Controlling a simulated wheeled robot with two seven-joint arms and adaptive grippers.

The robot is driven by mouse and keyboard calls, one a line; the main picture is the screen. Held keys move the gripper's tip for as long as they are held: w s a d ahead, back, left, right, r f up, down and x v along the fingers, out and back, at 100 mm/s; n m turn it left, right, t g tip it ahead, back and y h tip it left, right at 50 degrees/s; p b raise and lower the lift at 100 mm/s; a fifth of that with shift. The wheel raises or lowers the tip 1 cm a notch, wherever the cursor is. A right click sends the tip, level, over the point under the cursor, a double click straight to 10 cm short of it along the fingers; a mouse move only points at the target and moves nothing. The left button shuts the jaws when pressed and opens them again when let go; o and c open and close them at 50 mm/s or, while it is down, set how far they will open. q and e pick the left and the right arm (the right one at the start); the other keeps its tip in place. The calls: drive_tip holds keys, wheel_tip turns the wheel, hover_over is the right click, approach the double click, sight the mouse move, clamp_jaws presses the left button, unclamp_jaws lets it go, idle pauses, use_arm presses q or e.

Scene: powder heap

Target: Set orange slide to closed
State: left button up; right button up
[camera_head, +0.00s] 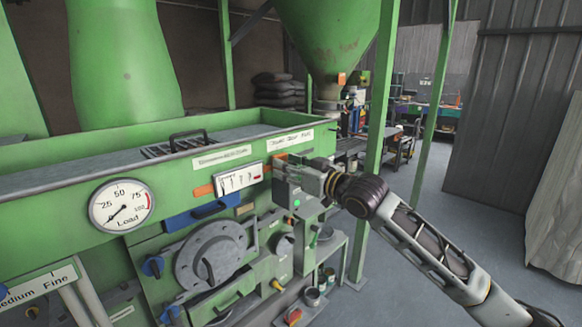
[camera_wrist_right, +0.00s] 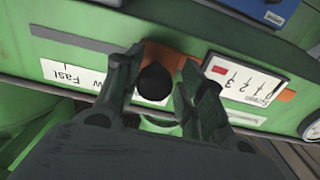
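The orange slide (camera_head: 203,190) shows as an orange strip by a white scale plate (camera_head: 239,179) on the green machine's front. In the right wrist view the orange strip (camera_wrist_right: 160,54) runs behind a dark round knob and shows again past the scale plate (camera_wrist_right: 243,84). The knob (camera_wrist_right: 153,83) lies between the two fingers of my right gripper (camera_wrist_right: 162,80). The fingers are apart, with a narrow gap on the knob's right; contact on the left is unclear. In the head view my right gripper (camera_head: 293,176) covers the knob. My left gripper is out of view.
A round grey hatch (camera_head: 211,255) is lower on the front. A load gauge (camera_head: 122,205) is at the left. A green post (camera_head: 378,130) stands behind my right arm. Floor at the right is clear.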

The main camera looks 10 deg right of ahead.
drive_tip(key=shift+o, duration=0.4)
drive_tip(key=shift+r, duration=0.1)
drive_tip(key=shift+d, duration=0.1)
drive_tip(key=shift+s+d, duration=0.15)
drive_tip(key=shift+s, duration=0.05)
drive_tip(key=v, duration=1.1)
drive_tip(key=shift+s, duration=0.2)
drive_tip(key=shift+d, duration=0.1)
idle(0.5)
